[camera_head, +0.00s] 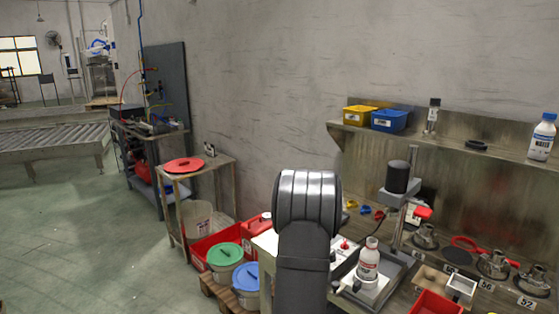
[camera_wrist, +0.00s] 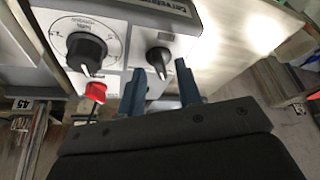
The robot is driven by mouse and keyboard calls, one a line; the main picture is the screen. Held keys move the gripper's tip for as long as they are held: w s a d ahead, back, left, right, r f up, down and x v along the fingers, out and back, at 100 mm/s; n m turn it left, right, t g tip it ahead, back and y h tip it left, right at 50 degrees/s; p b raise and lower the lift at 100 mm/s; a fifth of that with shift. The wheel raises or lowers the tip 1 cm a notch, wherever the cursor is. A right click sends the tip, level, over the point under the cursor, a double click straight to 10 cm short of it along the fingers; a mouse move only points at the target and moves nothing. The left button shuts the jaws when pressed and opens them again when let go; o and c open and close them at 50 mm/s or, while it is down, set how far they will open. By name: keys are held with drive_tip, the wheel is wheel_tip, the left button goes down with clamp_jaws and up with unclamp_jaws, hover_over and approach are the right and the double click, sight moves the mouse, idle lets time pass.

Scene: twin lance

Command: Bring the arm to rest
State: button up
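My gripper (camera_wrist: 160,72) shows in the wrist view with its two blue-grey fingers apart and nothing held between them. The fingertips point at the front panel of a grey device (camera_wrist: 128,35) with black knobs and a red knob. One small black knob (camera_wrist: 159,58) appears close to the gap between the fingers; I cannot tell whether they touch it. In the head view my dark arm rises at the lower middle and hides the gripper and part of the bench.
A white bottle with a red label (camera_head: 368,262) stands on equipment right of my arm. A stand (camera_head: 403,190) rises behind it. The shelf (camera_head: 450,151) holds yellow and blue bins (camera_head: 389,120) and a blue-capped bottle (camera_head: 541,138). Lidded buckets (camera_head: 225,256) stand left of my arm.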

drive_tip(key=v, duration=1.6)
drive_tip(key=x, duration=1.6)
drive_tip(key=shift+w+f, duration=0.1)
drive_tip(key=shift+f, duration=0.25)
drive_tip(key=shift+w+a+m+g+h, duration=0.1)
drive_tip(key=shift+m+g+h, duration=0.3)
drive_tip(key=shift+m, duration=1.1)
drive_tip(key=shift+w+a+m+g+h, duration=0.1)
drive_tip(key=shift+m+h, duration=0.5)
drive_tip(key=shift+m, duration=0.9)
drive_tip(key=m+g, duration=0.1)
drive_tip(key=m, duration=0.2)
drive_tip(key=m+g+h, duration=0.1)
drive_tip(key=m, duration=0.2)
drive_tip(key=shift+w+a, duration=0.1)
drive_tip(key=shift+r, duration=0.1)
